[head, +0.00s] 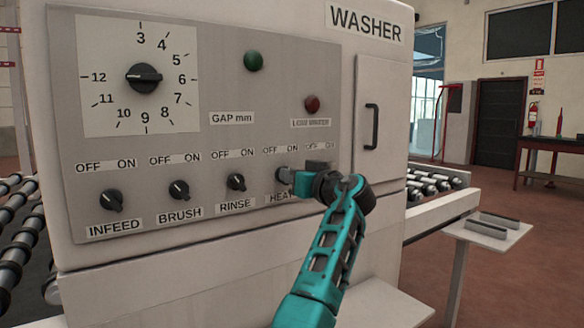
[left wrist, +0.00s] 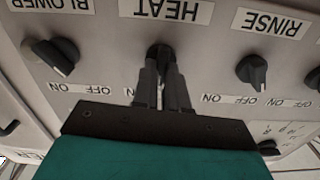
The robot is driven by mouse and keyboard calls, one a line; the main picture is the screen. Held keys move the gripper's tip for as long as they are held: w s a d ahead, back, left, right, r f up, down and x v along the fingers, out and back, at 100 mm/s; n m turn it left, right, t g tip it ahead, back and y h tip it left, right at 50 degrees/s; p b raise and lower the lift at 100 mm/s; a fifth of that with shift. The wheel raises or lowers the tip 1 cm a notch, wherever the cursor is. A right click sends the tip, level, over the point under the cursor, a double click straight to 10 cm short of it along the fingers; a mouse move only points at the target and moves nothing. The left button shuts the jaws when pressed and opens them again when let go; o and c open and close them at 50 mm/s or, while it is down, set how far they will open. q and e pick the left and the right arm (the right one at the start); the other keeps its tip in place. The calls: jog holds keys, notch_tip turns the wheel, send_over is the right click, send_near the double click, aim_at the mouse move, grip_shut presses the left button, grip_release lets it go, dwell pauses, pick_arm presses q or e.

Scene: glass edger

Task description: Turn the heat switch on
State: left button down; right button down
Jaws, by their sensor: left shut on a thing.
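The heat switch is a small dark round knob on the grey washer panel, above the HEAT label in the head view; its edge (head: 283,174) shows at the left of my gripper. In the left wrist view, which is upside down, the dark knob (left wrist: 159,54) sits at my fingertips under the HEAT label (left wrist: 172,10). My left gripper (head: 292,179) is shut on this knob, and its fingers (left wrist: 163,80) also show in the left wrist view. The fingers hide the knob's pointer and its OFF and ON marks, so I cannot tell its setting. My right gripper is out of view.
The rinse knob (head: 236,182), brush knob (head: 179,190) and infeed knob (head: 112,201) stand in a row to the left. The blower knob (left wrist: 58,56) is close on the other side. A large gap dial (head: 145,78), green lamp (head: 253,61) and red lamp (head: 312,104) are above.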

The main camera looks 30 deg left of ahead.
pick_arm(q)
jog(key=m+p, duration=0.3)
jog(key=m, duration=0.2)
jog(key=shift+w+m+p, duration=0.1)
jog(key=shift+m+p, duration=0.25)
jog(key=shift+m, duration=0.05)
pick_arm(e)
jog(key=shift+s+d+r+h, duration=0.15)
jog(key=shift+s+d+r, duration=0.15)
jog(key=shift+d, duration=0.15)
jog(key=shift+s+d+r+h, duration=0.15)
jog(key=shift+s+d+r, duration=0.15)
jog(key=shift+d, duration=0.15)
pick_arm(q)
jog(key=shift+f, duration=0.15)
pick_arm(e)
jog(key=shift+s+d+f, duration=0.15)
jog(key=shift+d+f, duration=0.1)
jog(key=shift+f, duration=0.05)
pick_arm(q)
jog(key=c, duration=1.2)
grip_release()
jog(key=shift+d, duration=0.1)
jog(key=shift+o, duration=0.2)
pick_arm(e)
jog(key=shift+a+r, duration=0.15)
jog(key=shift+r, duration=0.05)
